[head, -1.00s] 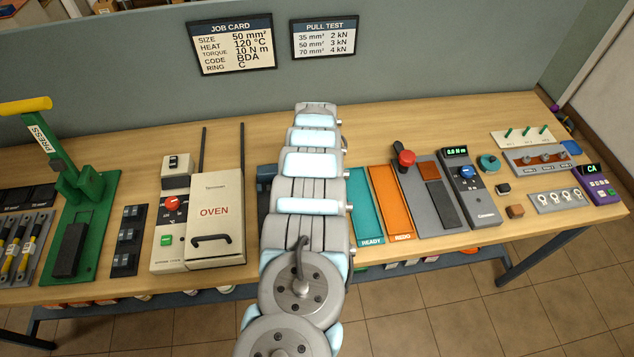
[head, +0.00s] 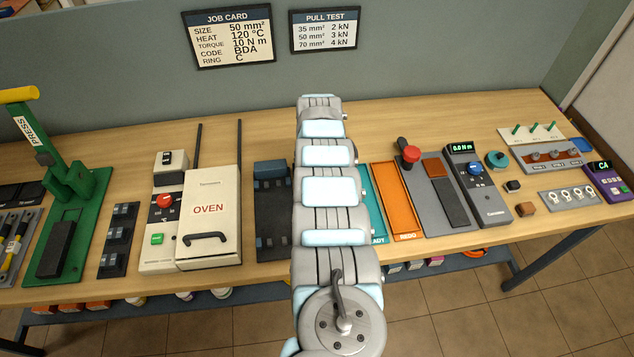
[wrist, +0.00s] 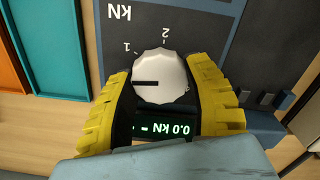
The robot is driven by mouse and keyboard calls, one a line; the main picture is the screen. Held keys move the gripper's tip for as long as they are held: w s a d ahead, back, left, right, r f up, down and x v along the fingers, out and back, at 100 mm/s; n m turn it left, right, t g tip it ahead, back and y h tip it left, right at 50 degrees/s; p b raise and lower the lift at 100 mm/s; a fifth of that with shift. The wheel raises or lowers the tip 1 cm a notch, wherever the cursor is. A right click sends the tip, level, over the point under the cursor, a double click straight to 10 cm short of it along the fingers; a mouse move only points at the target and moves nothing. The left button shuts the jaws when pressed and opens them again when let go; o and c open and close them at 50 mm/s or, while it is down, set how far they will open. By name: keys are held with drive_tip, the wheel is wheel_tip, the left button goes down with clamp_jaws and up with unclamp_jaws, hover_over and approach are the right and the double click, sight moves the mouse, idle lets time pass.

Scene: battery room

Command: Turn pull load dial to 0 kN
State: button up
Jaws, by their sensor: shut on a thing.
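The white faceted pull load dial (wrist: 161,68) is in the middle of the wrist view, on a dark grey panel. Its black pointer line points left, toward my left finger, below the 1 in the picture. The numbers 1 and 2 and "kN" show above; a 0 mark is not visible. A green display (wrist: 165,130) reads 0.0 kN upside down. My gripper (wrist: 161,76) has its yellow-and-black fingers shut on the dial from both sides. In the head view, the dial and gripper are hidden behind my arm; part of the dark tester (head: 271,205) shows to its left.
The oven (head: 208,212) stands left of the tester. The teal READY tray (head: 374,215) and orange REDO tray (head: 397,200) lie to the right. A wall card (head: 325,31) lists pull test values. Bare wood shows along the table's front and back.

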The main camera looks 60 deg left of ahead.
drive_tip(key=shift+f+n+b, duration=0.1)
drive_tip(key=shift+n+b, duration=0.9)
drive_tip(key=shift+n, duration=1.2)
drive_tip(key=o, duration=1.2)
wheel_tip(320, 180, up, 12)
